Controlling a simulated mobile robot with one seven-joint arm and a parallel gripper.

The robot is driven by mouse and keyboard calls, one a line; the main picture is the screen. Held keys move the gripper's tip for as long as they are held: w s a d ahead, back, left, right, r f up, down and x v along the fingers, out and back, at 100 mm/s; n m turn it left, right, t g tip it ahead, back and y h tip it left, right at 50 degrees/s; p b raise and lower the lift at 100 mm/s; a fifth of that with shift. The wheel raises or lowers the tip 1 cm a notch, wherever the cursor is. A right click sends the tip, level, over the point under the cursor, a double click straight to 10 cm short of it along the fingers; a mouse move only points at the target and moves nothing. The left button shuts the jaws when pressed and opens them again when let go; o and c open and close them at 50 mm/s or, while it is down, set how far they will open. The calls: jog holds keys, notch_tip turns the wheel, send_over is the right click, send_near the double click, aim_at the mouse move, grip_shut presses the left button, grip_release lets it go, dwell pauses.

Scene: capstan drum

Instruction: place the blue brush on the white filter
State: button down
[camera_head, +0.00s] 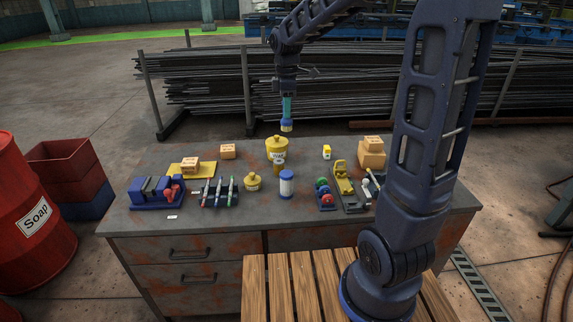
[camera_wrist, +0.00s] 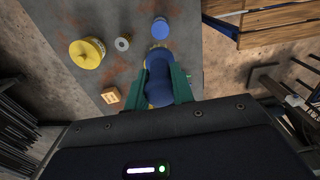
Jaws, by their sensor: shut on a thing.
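The blue brush (camera_head: 287,127) is held in my gripper (camera_head: 287,112), with its yellow end hanging down. It is raised in the air behind the far edge of the bench in the head view. In the wrist view the brush (camera_wrist: 158,82) sits between the two green fingers, which are shut on it. The white filter (camera_head: 287,185) is an upright white cylinder with a blue top, near the middle front of the bench. Its round blue top (camera_wrist: 134,27) shows in the wrist view, apart from the brush. The filter's top is bare.
A large yellow canister (camera_head: 277,146) stands behind the filter, with a small yellow pot (camera_head: 252,182) to the filter's left. A blue vise (camera_head: 157,193), cardboard boxes (camera_head: 372,152) and several tools share the bench (camera_head: 190,226). Metal rods (camera_head: 210,90) are racked behind.

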notch_tip(320, 180, down, 18)
jog(key=shift+f, duration=0.15)
dwell(0.5)
jog(key=shift+f, duration=0.1)
jog(key=c, duration=1.2)
grip_release()
